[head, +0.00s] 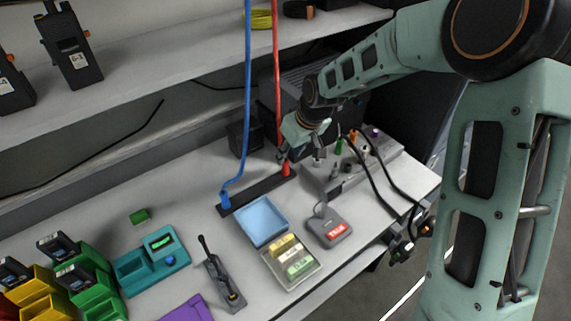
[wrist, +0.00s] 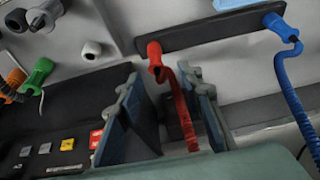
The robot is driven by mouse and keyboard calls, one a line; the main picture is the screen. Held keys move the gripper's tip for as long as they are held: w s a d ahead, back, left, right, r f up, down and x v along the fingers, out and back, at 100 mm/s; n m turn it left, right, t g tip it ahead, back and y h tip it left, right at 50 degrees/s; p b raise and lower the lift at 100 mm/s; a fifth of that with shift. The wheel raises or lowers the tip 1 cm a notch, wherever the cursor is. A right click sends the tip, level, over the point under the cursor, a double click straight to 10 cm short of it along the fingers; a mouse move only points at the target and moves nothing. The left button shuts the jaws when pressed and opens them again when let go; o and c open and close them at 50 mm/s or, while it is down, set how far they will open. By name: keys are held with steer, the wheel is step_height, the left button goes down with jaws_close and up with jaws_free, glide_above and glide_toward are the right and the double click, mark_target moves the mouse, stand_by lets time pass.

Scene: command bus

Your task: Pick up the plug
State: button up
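A red plug (head: 286,168) stands in a black strip (head: 262,186) on the bench, its red cable rising upward. In the wrist view the red plug (wrist: 155,52) is just beyond the fingertips, and its cable runs down between the fingers. My gripper (wrist: 164,88) is open, with a gap between its two fingers. In the head view my gripper (head: 297,140) is above and close to the red plug. A blue plug (head: 225,200) with a blue cable is at the strip's other end. It also shows in the wrist view (wrist: 274,22).
A grey panel (head: 322,186) with sockets and green and orange plugs is right of the strip. A blue tray (head: 262,222), a red-labelled device (head: 330,228) and a tray of blocks (head: 291,262) lie in front. A shelf (head: 150,75) overhangs behind.

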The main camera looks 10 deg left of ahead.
mark_target(286, 162)
steer(key=shift+w+x, duration=0.15)
steer(key=shift+x, duration=1.25)
steer(key=shift+w+x, duration=0.2)
steer(key=shift+x, duration=1.2)
steer(key=shift+d, duration=0.15)
steer(key=shift+c, duration=0.3)
steer(key=c, duration=0.9)
steer(key=shift+o, duration=0.2)
steer(key=shift+r, duration=0.15)
steer(key=shift+r, duration=0.55)
steer(key=s+r, duration=1.1)
steer(key=s, duration=0.3)
steer(key=shift+r+b, duration=0.3)
steer(key=shift+r, duration=0.05)
